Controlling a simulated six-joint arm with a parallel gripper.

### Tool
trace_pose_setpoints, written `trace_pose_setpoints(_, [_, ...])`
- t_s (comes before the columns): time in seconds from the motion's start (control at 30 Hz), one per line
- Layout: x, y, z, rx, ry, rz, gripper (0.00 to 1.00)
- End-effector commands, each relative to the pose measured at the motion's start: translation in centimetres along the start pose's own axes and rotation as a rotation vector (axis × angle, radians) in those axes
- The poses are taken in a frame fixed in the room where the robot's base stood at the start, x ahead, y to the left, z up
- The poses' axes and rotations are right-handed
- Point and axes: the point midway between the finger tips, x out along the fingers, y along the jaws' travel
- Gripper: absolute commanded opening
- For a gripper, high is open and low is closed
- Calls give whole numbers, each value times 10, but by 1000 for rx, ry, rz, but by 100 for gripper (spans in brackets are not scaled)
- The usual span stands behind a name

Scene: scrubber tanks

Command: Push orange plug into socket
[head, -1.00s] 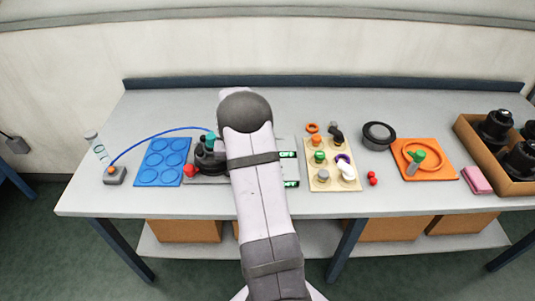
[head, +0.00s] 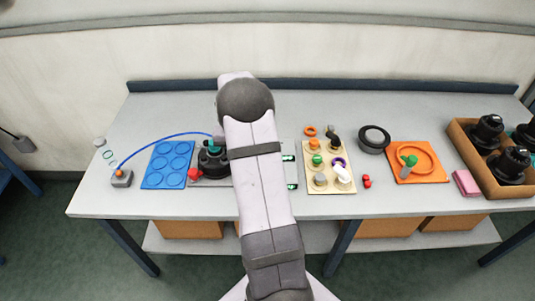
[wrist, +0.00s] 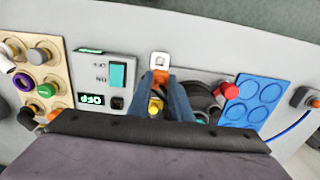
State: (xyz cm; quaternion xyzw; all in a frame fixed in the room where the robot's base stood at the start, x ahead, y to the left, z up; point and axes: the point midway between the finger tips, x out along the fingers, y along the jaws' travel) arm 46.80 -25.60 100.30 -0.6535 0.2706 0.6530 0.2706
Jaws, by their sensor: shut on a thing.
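My gripper (wrist: 162,84) is shut on the orange plug (wrist: 160,76), seen in the wrist view. A silver metal tip (wrist: 160,60) with a small hole sticks out past the blue fingers. A yellow piece (wrist: 155,105) shows between the fingers; what it belongs to is unclear. A light grey panel box (wrist: 105,80) lies to the left in the wrist view, with a teal switch, a lit display reading OFF and a small dark square opening (wrist: 117,103) that looks like a socket. The plug is apart from this opening. In the head view my arm hides the gripper, the plug and most of the box.
A black device with a red knob (head: 194,174) stands beside the blue tray (head: 167,166). A blue cable (head: 160,138) arches from a small grey box (head: 121,178). A beige board with several knobs (head: 342,185) and an orange mat (head: 432,176) lie to the right.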

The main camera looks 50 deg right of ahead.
Motion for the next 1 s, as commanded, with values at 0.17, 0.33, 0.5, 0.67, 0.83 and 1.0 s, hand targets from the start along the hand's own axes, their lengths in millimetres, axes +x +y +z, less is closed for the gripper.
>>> trace_pose_setpoints(0.17, [-6, 0, 0, 0, 0, 0, 0])
trace_pose_setpoints(0.33, [-5, 0, 0, 0, 0, 0, 0])
trace_pose_setpoints(0.5, [-5, 4, -4, 1, 0, 0, 0])
trace_pose_setpoints(0.67, [-6, 16, -19, 3, 0, 0, 0])
trace_pose_setpoints(0.83, [-5, 31, -38, 3, 0, 0, 0])
trace_pose_setpoints(1.0, [-5, 47, -56, 3, -1, 0, 0])
